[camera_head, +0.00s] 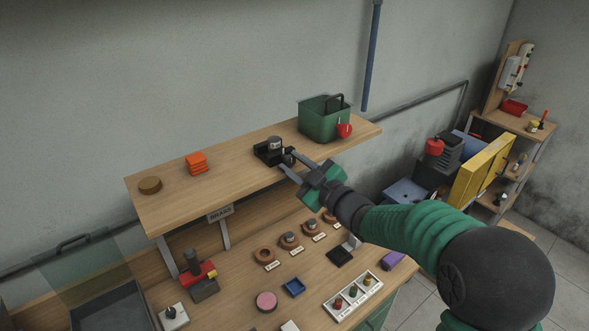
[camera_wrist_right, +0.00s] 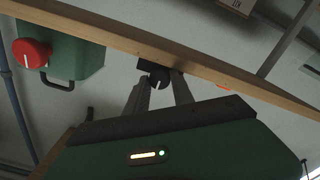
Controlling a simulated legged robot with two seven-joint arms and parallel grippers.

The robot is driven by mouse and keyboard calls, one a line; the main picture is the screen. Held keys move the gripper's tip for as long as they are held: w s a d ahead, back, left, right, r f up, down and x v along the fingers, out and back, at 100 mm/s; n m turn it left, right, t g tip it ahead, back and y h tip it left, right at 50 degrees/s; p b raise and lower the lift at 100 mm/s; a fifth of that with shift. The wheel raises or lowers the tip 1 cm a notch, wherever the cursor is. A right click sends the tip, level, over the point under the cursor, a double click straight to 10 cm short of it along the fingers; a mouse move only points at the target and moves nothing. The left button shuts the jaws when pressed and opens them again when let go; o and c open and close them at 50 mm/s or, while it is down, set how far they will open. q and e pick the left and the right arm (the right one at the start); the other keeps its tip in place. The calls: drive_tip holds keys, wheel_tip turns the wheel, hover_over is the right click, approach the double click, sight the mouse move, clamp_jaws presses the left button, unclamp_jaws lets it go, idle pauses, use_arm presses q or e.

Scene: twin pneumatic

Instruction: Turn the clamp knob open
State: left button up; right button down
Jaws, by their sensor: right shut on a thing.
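A black clamp (camera_head: 264,152) with a silver cylinder (camera_head: 275,143) in it sits on the upper wooden shelf, near its front edge. Its dark round knob (camera_head: 289,159) faces the front; in the right wrist view the knob (camera_wrist_right: 159,78) shows a white pointer line. My right gripper (camera_head: 286,163) reaches in from the right, with one finger on each side of the knob, shut on it. The fingertips partly hide the knob in the head view. My left gripper is not in view.
Orange blocks (camera_head: 196,163) and a brown disc (camera_head: 150,185) lie on the left. The bench below holds several small parts.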

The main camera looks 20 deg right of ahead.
drive_tip(key=c, duration=1.3)
unclamp_jaws()
drive_tip(key=shift+o, duration=1)
drive_tip(key=shift+d+f, duration=0.1)
drive_tip(key=shift+f, duration=0.1)
